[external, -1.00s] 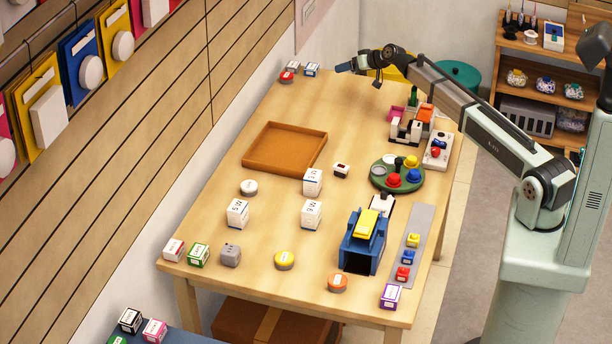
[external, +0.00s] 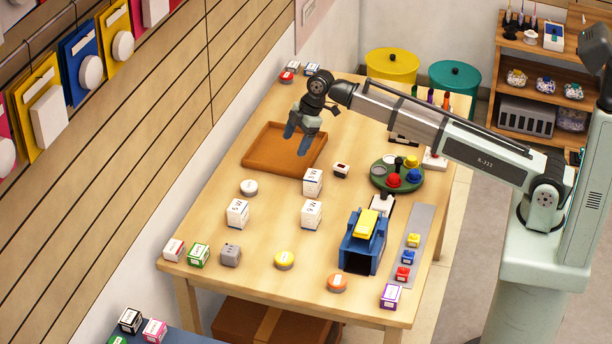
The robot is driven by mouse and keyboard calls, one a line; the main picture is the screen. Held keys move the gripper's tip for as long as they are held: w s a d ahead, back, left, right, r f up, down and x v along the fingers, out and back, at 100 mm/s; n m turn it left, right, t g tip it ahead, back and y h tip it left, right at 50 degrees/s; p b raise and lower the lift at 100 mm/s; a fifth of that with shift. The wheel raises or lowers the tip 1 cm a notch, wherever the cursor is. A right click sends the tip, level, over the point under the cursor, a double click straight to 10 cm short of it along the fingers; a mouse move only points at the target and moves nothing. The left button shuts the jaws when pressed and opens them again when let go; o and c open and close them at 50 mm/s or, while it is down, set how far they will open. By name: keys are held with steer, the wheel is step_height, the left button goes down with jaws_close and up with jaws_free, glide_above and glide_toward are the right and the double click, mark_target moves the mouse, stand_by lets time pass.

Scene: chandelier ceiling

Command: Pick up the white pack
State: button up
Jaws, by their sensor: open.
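Three white packs with dark print stand upright on the wooden table: a left one (external: 237,214), a right one (external: 311,215) and one just behind it (external: 312,182). I cannot tell which of them the task means. My gripper (external: 296,144) hangs pointing down over the brown tray (external: 254,166), behind the three packs and apart from them. Its two blue-grey fingers are spread with nothing between them. It hides part of the tray.
A blue machine with a yellow top (external: 362,240) stands at the front right. A green round tray (external: 398,175) holds coloured buttons. Small boxes, such as a green one (external: 198,255), line the front edge. Bare table lies between the packs and the front items.

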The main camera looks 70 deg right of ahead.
mark_target(312, 207)
steer(key=s+a+r+n+g+h, duration=0.15)
steer(key=s+a+n, duration=0.3)
steer(key=a, duration=0.45)
steer(key=s+a+r+n+g+h, duration=0.1)
steer(key=s+a+r+n+g, duration=0.3)
steer(key=a, duration=0.6)
steer(key=shift+m+t+y, duration=0.25)
steer(key=shift+t, duration=0.6)
steer(key=f, duration=0.3)
steer(key=s+f, duration=0.1)
steer(key=f, duration=0.6)
steer(key=shift+s+d+f, duration=0.1)
steer(key=shift+s+f, duration=0.2)
steer(key=shift+f, duration=0.05)
steer(key=shift+s+d+f, duration=0.1)
steer(key=shift+f, duration=1.2)
steer(key=shift+s+d+f, duration=0.1)
steer(key=shift+f, duration=1.2)
steer(key=shift+c, duration=0.3)
steer(key=c, duration=1)
steer(key=shift+r, duration=0.15)
